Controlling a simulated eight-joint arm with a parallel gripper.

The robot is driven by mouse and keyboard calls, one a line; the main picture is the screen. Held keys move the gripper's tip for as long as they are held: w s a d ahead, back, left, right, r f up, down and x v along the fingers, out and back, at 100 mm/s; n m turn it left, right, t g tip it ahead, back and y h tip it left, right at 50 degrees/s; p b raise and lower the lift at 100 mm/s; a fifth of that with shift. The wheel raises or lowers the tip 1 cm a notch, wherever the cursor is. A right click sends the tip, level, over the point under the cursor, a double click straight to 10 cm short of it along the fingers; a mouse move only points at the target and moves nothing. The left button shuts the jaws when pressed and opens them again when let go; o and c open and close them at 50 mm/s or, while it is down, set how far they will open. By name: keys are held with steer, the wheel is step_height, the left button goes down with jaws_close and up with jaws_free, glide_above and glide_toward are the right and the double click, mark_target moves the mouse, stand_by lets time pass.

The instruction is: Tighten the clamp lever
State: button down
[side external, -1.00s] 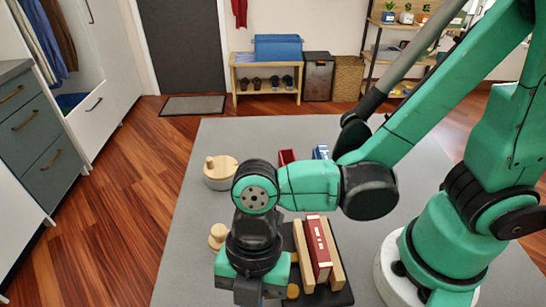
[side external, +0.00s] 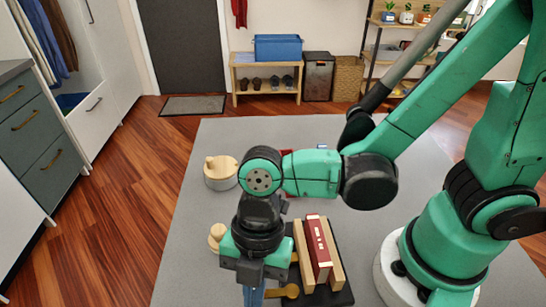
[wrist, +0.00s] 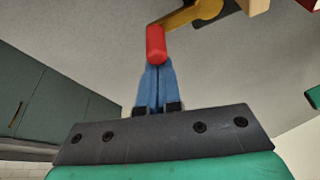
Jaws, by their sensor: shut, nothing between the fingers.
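The clamp has two pale wooden bars (side external: 335,268) on a black base (side external: 340,298), with a dark red block (side external: 318,248) standing between them. Its brass-coloured lever (side external: 286,291) sticks out to the left at the near end. In the wrist view the lever (wrist: 190,16) ends in a red grip (wrist: 156,44). My gripper (side external: 253,298) is left of the lever, with its blue fingers pointing down. The shut, empty fingers (wrist: 157,66) appear right at the red grip; I cannot tell whether they touch it. The red grip is not visible in the side view.
A round wooden lidded piece (side external: 220,173) and a smaller wooden knob (side external: 216,236) stand on the grey mat (side external: 240,135) to the left. A red item and a blue item behind my arm are mostly hidden. The mat's left front is clear.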

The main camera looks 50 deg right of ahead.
steer(key=shift+w+d+m, duration=0.1)
steer(key=shift+w+m, duration=0.05)
steer(key=shift+m, duration=0.15)
steer(key=m, duration=0.1)
steer(key=w+d+m+t, duration=0.1)
steer(key=m, duration=0.1)
steer(key=shift+w, duration=0.1)
steer(key=m, duration=0.2)
steer(key=w+d+m+t, duration=0.1)
steer(key=m, duration=0.1)
steer(key=shift+d, duration=0.2)
steer(key=m, duration=0.1)
steer(key=d+m+t, duration=0.1)
steer(key=m, duration=0.1)
steer(key=shift+w+d+t, duration=0.15)
steer(key=shift+d+t, duration=0.15)
steer(key=m, duration=0.1)
steer(key=d+m, duration=0.1)
steer(key=m, duration=0.1)
steer(key=shift+d+t+h, duration=0.15)
steer(key=shift+t+h, duration=0.15)
steer(key=shift+d+m, duration=0.3)
steer(key=shift+d, duration=0.1)
